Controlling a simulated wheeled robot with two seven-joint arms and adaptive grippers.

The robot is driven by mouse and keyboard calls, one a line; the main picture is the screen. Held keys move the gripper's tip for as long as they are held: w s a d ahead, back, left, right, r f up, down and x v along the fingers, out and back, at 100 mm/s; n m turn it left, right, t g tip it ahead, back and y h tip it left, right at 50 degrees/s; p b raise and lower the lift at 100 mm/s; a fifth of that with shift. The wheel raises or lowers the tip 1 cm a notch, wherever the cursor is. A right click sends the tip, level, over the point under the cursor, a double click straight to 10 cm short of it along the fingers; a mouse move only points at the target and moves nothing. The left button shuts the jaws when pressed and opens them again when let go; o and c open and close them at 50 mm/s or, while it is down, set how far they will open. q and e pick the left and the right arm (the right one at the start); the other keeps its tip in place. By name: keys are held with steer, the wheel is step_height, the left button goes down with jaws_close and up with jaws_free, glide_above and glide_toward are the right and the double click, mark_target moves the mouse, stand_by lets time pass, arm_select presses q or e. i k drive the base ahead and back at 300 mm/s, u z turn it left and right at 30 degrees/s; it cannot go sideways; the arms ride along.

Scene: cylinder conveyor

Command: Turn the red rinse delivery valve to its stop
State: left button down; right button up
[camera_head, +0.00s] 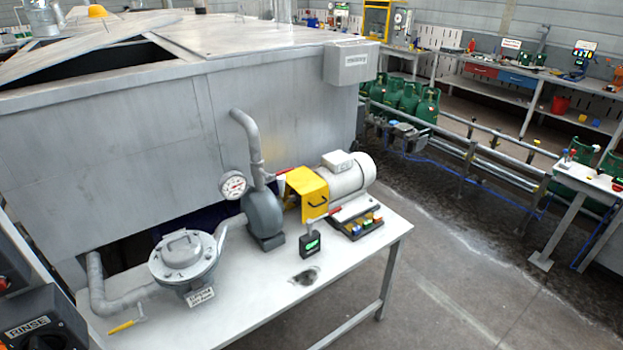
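A small red part (281,186) shows beside the grey vertical delivery pipe (247,135), just left of the yellow guard; it may be the red valve's handle, but it is too small to tell its position. The pipe rises from the grey pump body (264,214) on the white bench. Another red-tipped lever or tool (332,211) lies near a small black box with a green display (309,244). A black panel marked RINSE (28,326) with a dark knob is cut off at the lower left. Neither gripper is in view.
The white bench (350,262) also bears a round lidded strainer (184,254), a gauge (233,186), a yellow guard (308,193), a white motor (345,178) and a yellow-handled tool (125,326). A large grey tank (110,165) stands behind. Floor to the right is open.

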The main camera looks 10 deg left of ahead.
mark_target(267, 177)
steer(key=z, duration=1.2)
steer(key=i, duration=2.15)
steer(key=u, duration=3.05)
